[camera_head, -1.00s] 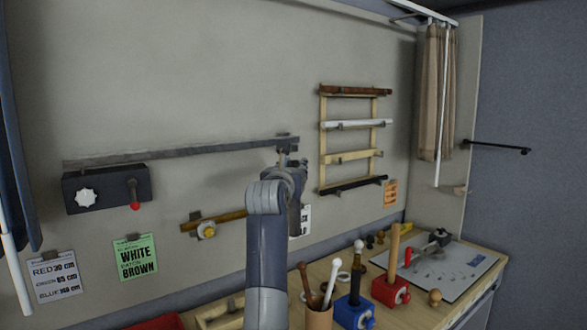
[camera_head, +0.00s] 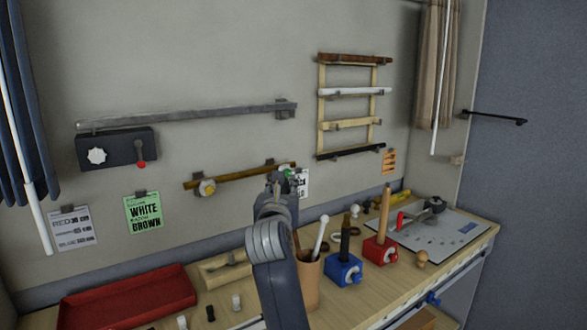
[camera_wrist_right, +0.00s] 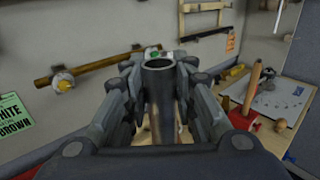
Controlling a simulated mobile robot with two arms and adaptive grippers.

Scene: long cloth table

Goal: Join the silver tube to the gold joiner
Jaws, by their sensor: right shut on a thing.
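My right gripper (camera_head: 282,182) is raised in front of the wall, near the right end of a gold-brown rod (camera_head: 235,178). In the right wrist view the right gripper (camera_wrist_right: 160,72) is shut around a grey hollow tube (camera_wrist_right: 159,88), likely the silver tube. Its round open end faces up between the fingers; its lower part is hidden. In the head view the tube is mostly hidden by the gripper. My left gripper is out of view.
A long grey rail (camera_head: 190,115) and a wooden rack (camera_head: 320,110) hang on the wall. On the table are a red tray (camera_head: 85,312), a cup with sticks (camera_head: 309,280), a blue block (camera_head: 343,270), a red block (camera_head: 380,251) and a grey board (camera_head: 445,240).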

